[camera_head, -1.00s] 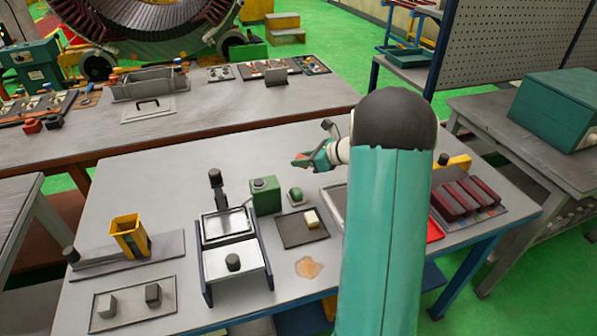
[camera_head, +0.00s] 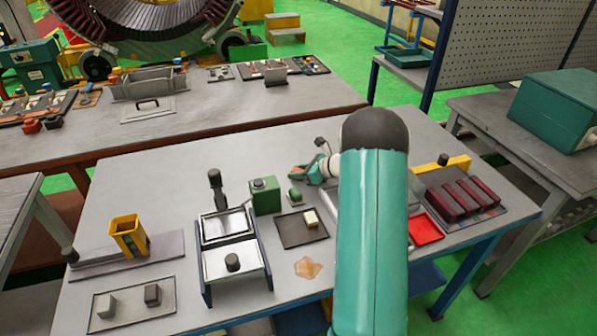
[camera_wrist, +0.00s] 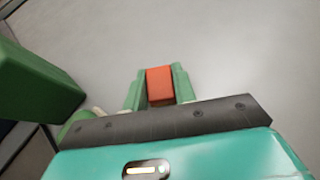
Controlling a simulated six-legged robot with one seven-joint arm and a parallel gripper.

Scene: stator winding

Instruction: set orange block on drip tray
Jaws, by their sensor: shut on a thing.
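My gripper (camera_head: 302,172) is above the back middle of the near table, behind the small green piece. In the wrist view, my gripper (camera_wrist: 158,88) has its green fingers on either side of an orange block (camera_wrist: 159,86) and is shut on it. The block is not clear in the head view. A shallow dark tray (camera_head: 290,238) lies on the table in front of my gripper, with a cream block (camera_head: 311,219) at its right side. I cannot tell for certain whether this is the drip tray.
A green box (camera_head: 265,195) stands left of my gripper and shows large in the wrist view (camera_wrist: 35,85). A small green piece (camera_head: 295,195) lies behind the dark tray. An orange-brown puddle (camera_head: 308,268) is in front. A red tray (camera_head: 425,230) lies to the right.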

